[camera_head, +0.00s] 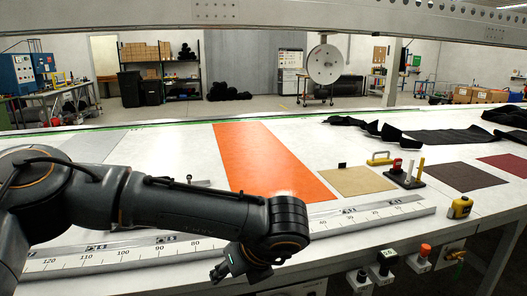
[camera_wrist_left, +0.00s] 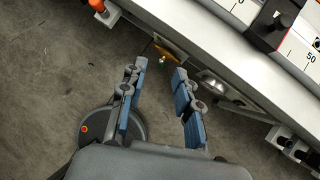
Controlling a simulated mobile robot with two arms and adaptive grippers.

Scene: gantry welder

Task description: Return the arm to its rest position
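My left arm (camera_head: 190,205) comes in from the left in the head view and reaches across the near side of the table. Its left gripper (camera_head: 222,271) hangs low at the table's front edge, mostly hidden by the wrist. In the left wrist view the two blue-padded fingers of the left gripper (camera_wrist_left: 160,90) stand apart with nothing between them. They are over the grey floor (camera_wrist_left: 45,70), beside the table's edge (camera_wrist_left: 195,60). My right arm and gripper are not in view.
The white table (camera_head: 180,145) holds an orange sheet (camera_head: 265,160), a long ruler (camera_head: 345,222), a tan square (camera_head: 352,181) and a yellow tape measure (camera_head: 460,207). Push buttons (camera_head: 385,262) project from the front edge. A metal beam (camera_head: 300,15) spans overhead.

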